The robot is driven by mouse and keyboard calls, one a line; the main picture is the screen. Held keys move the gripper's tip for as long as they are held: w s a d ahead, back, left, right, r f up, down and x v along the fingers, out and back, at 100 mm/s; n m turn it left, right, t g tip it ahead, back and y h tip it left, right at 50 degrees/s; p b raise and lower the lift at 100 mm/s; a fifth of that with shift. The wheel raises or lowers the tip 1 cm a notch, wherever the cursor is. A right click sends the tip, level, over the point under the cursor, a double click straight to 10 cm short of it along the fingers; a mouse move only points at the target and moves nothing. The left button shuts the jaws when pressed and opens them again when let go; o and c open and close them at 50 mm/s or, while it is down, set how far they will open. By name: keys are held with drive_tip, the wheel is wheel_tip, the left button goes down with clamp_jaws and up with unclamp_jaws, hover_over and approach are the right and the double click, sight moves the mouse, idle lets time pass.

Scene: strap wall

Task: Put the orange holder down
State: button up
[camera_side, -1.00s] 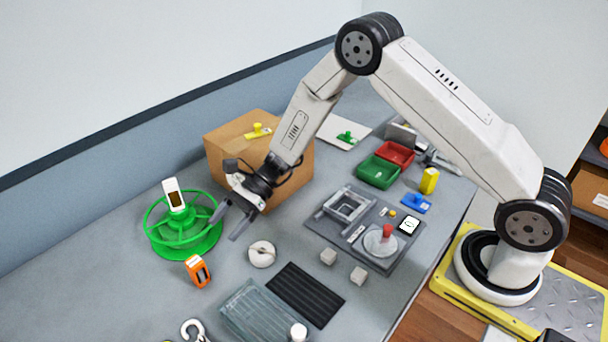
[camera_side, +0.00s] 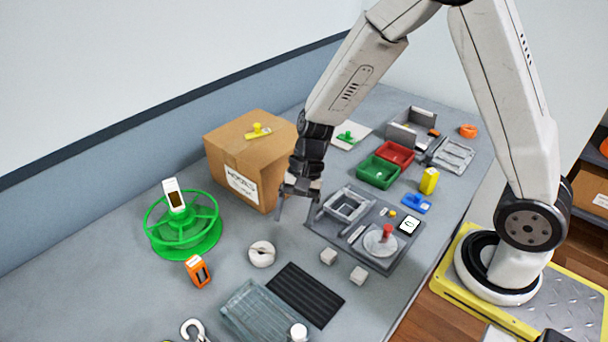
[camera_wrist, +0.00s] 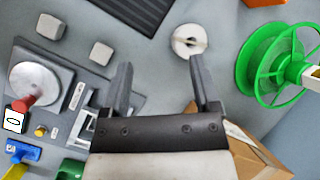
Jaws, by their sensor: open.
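The orange holder (camera_side: 198,271), a small orange block with a dark face, stands on the grey table in front of the green reel, apart from my gripper. An orange piece (camera_wrist: 262,3), probably the same holder, is cut off at the top edge of the wrist view. My gripper (camera_side: 297,208) is open with nothing between its fingers, over the table between the cardboard box and the grey fixture plate. In the wrist view my gripper (camera_wrist: 160,66) shows two spread fingers with bare table between them.
The green reel (camera_side: 184,241) bears a white device (camera_side: 173,193). The cardboard box (camera_side: 232,165) is close behind my gripper. The fixture plate (camera_side: 335,236) lies to the right. A white round piece (camera_side: 262,254), grey cubes and a black mat (camera_side: 306,294) lie in front.

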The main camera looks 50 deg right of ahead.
drive_tip(key=s+d+r+n+t+h, duration=0.4)
drive_tip(key=s+d+n, duration=0.3)
drive_tip(key=d+n, duration=0.2)
drive_tip(key=shift+r+n+h, duration=0.3)
drive_tip(key=shift+h, duration=0.5)
idle(0.4)
